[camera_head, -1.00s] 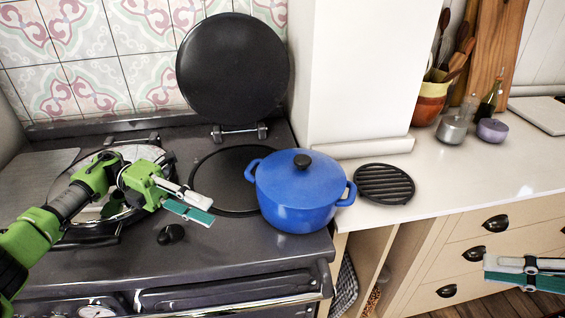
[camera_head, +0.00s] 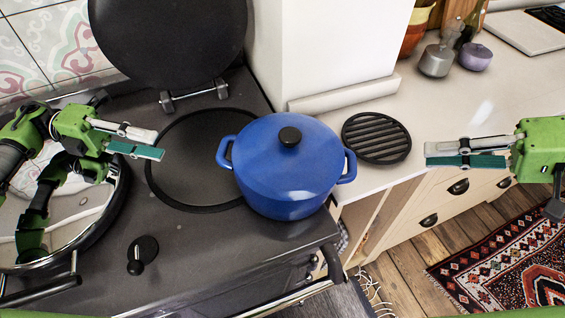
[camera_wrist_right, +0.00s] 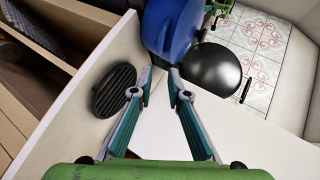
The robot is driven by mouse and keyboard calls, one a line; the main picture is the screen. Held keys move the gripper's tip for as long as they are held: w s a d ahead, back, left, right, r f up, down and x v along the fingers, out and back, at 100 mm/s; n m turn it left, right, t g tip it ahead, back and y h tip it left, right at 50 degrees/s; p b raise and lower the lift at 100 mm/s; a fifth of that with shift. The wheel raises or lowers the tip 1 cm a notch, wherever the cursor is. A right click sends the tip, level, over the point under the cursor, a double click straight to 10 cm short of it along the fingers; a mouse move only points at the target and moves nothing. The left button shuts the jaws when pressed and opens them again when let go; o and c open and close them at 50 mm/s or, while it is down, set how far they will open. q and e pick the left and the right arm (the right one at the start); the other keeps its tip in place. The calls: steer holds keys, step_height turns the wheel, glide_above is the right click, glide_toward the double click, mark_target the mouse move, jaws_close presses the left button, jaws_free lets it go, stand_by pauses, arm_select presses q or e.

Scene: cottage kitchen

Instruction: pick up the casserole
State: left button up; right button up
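The blue casserole (camera_head: 285,178) with its lid and black knob stands on the right front part of the stove, partly over the round hotplate. It has a loop handle on each side. My left gripper (camera_head: 162,145) is left of the casserole, apart from its left handle; whether its fingers are parted is hard to tell. My right gripper (camera_head: 427,155) is to the right, over the counter edge, apart from the right handle. In the right wrist view its two fingers (camera_wrist_right: 160,80) are spread with nothing between them, and the casserole (camera_wrist_right: 172,28) shows beyond them.
A black round trivet (camera_head: 377,137) lies on the counter right of the casserole. A raised black hotplate lid (camera_head: 165,40) stands behind. A grey pot (camera_head: 437,60) and purple pot (camera_head: 475,57) stand farther back. A white wall block (camera_head: 325,50) rises behind the casserole.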

mark_target(218, 156)
arm_select(q)
steer(key=shift+s+d, duration=0.1)
steer(key=shift+s, duration=0.05)
arm_select(e)
steer(key=shift+s, duration=0.1)
